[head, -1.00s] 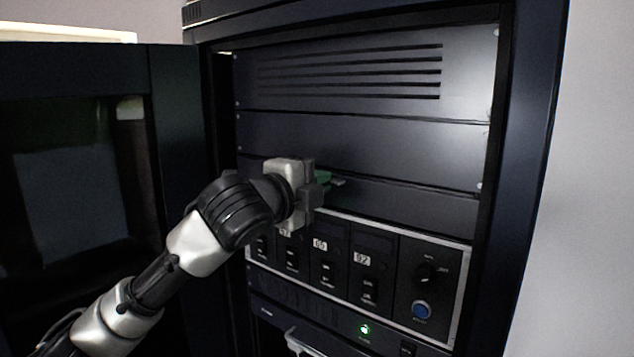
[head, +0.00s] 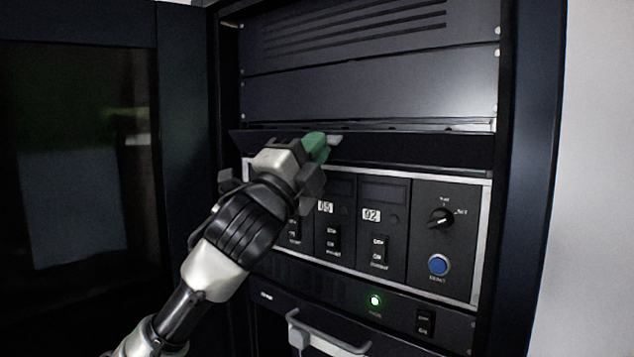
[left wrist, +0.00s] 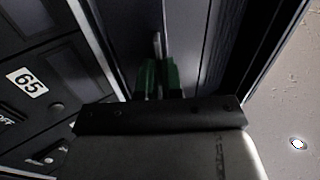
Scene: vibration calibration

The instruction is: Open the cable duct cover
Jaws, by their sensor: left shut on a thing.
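The cable duct cover (head: 420,150) is a long dark strip across the rack, between a blank panel above and the module row below. It is tilted, its upper edge tipped out toward me, with a narrow dark gap above it. A small light grey tab (head: 334,141) stands on it. My left gripper (head: 318,148), with green fingertips, is shut on this tab. In the left wrist view the tab (left wrist: 157,45) sits between the two green fingertips (left wrist: 158,78). The gripper hides the left part of the cover. My right gripper is not in view.
Below are modules labelled 65 and 92, a black knob (head: 441,219), a blue button (head: 438,265) and a green lamp (head: 375,300). A grey handle (head: 325,335) juts out lower down. The cabinet door (head: 75,180) stands open at left.

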